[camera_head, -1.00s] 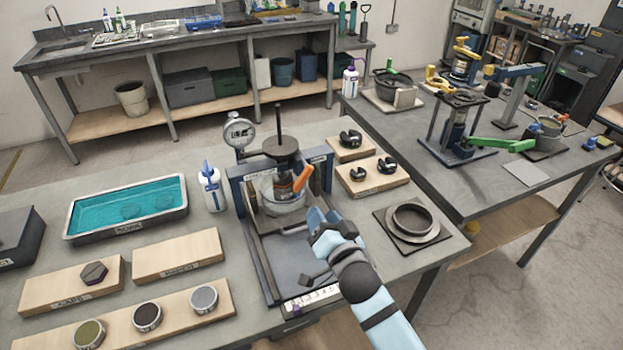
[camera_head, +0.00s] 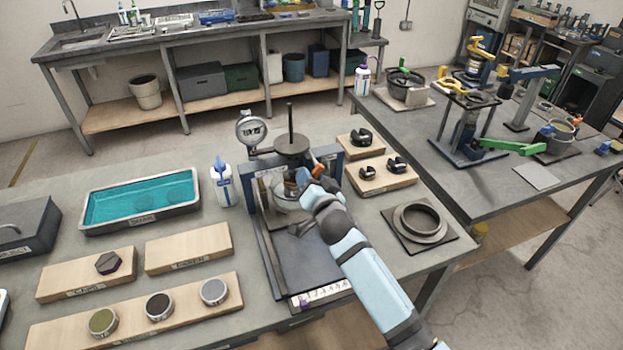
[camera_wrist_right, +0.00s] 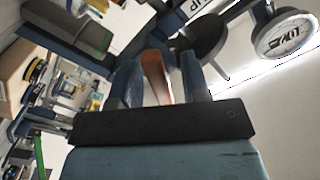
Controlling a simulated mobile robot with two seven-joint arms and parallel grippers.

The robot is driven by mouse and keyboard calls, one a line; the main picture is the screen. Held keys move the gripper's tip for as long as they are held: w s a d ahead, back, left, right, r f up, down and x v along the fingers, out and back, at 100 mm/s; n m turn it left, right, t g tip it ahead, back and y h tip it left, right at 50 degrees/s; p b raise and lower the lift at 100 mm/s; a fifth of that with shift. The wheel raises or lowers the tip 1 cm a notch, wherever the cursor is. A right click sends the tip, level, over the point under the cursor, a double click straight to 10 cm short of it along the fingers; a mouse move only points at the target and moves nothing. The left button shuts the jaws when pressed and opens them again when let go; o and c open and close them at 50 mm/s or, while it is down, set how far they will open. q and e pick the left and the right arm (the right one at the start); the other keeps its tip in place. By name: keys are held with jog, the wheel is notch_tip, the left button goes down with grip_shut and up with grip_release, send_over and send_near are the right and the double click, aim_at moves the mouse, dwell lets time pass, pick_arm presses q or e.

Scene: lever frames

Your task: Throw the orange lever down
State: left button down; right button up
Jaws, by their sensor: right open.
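The orange lever (camera_head: 317,170) stands on the blue-framed press device (camera_head: 333,166) on the near bench. In the head view only its upper end shows above my right gripper (camera_head: 310,187), which hides the rest. In the right wrist view the orange lever (camera_wrist_right: 156,76) lies between the two blue-grey fingers of my right gripper (camera_wrist_right: 160,85). The fingers are open around it; I cannot tell whether either one touches it. My left gripper is not in view.
A round dial gauge (camera_head: 251,130) stands at the device's left. A white bottle (camera_head: 222,184) and a teal-filled tray (camera_head: 140,198) are further left. Wooden boards with small black parts (camera_head: 385,175) and a ring on a plate (camera_head: 420,222) are on the right.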

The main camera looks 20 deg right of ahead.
grip_shut()
jog(key=n, duration=0.2)
jog(key=d+n, duration=0.1)
jog(key=shift+f, duration=0.25)
jog(key=shift+d+n+p, duration=0.25)
jog(key=shift+n, duration=0.75)
jog(key=shift+d+n+p, duration=0.2)
jog(key=shift+n+p, duration=0.05)
jog(key=shift+n, duration=0.75)
jog(key=shift+f, duration=0.1)
grip_release()
jog(key=shift+s, duration=0.1)
